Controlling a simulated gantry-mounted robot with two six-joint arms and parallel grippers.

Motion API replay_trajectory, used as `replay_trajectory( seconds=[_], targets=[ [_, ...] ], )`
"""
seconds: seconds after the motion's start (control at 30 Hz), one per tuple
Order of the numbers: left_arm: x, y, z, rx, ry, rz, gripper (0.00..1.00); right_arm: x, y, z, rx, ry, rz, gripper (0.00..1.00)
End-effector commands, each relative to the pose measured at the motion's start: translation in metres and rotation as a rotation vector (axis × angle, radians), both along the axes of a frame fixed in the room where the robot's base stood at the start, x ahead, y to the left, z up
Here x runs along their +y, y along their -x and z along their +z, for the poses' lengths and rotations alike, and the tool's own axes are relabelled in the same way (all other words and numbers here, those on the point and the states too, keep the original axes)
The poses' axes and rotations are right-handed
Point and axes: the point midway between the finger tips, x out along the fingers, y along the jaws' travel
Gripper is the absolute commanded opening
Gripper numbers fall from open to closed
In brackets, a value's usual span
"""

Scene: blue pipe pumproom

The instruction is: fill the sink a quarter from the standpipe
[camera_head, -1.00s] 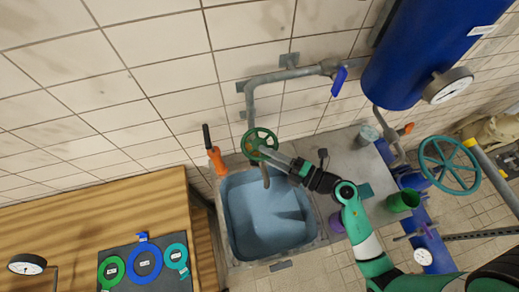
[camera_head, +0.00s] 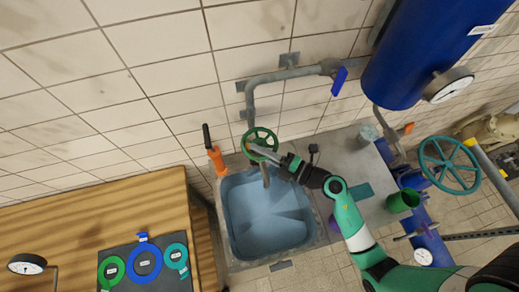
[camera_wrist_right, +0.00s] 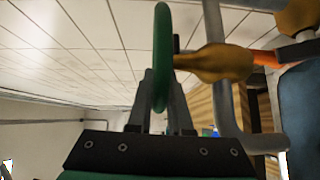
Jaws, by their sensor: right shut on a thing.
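The sink (camera_head: 228,205) is a grey basin with a blue inside, set in a grey counter below the wall. Pale patches show in it; I cannot tell the water level. The standpipe (camera_head: 248,100) runs down the wall to a green handwheel (camera_head: 252,131) above the sink's back edge. Its spout (camera_head: 265,176) hangs over the basin. My right gripper (camera_head: 273,157) is shut on the handwheel's rim. In the right wrist view, the green rim (camera_wrist_right: 161,45) stands between my fingers (camera_wrist_right: 160,100), beside a brass valve body (camera_wrist_right: 215,63). My left gripper is out of view.
A blue lever (camera_head: 339,81) sits on the upper pipe. A green cup (camera_head: 404,200) and a clear cup (camera_head: 368,133) stand to the right. A wooden bench (camera_head: 110,205) is at left.

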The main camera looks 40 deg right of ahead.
Motion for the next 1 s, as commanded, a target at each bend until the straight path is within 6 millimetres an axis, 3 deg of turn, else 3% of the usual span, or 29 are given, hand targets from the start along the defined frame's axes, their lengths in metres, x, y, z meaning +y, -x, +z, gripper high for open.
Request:
replay_trajectory(
  seconds=[0.37,1.0],
  targets=[
    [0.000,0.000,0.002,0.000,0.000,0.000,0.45,-0.003,0.001,0.002,-0.005,0.000,0.076,0.00],
    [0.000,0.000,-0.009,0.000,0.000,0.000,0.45,-0.012,0.006,0.001,-0.008,0.002,0.473,0.00]
  ],
)
